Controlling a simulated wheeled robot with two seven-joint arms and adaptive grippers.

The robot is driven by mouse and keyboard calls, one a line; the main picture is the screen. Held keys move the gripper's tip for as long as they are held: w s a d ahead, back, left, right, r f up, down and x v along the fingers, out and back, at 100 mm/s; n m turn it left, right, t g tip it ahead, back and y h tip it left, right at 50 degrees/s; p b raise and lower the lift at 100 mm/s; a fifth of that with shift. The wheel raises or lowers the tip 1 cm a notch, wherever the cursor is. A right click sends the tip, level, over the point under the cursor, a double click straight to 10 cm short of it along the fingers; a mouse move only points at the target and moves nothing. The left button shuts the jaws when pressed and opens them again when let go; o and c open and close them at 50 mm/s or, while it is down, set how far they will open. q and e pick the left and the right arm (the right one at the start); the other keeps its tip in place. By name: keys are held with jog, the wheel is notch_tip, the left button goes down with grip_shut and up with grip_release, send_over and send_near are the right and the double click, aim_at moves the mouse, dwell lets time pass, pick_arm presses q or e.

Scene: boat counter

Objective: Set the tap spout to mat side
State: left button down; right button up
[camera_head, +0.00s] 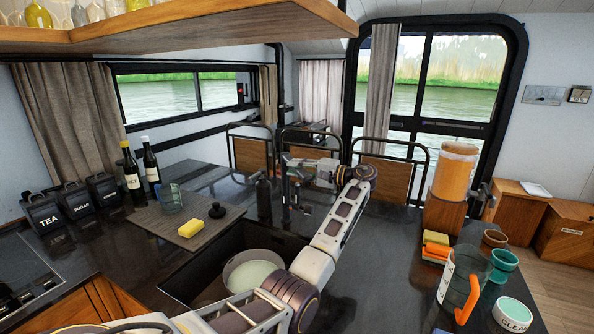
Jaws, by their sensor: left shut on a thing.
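The dark tap (286,196) stands on the counter behind the sink (187,285). My left arm reaches up from the bottom of the view and bends back to the left at the tap. My left gripper (293,168) is at the top of the tap and is shut on its spout; the fingers hide most of the spout, so its exact direction is hard to tell. The grey-brown mat (160,222) lies on the counter to the left of the sink. My right gripper is not in view.
A pale bowl (252,272) sits in the sink. A jug (463,280) and cups crowd the right.

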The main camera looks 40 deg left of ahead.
pick_arm(q)
jog(key=shift+w+d+g, duration=0.15)
jog(key=shift+w+g, duration=0.05)
jog(key=shift+g, duration=0.1)
jog(key=shift+w+d+f+n+g, duration=0.1)
jog(key=shift+n+g, duration=0.2)
jog(key=shift+n, duration=0.1)
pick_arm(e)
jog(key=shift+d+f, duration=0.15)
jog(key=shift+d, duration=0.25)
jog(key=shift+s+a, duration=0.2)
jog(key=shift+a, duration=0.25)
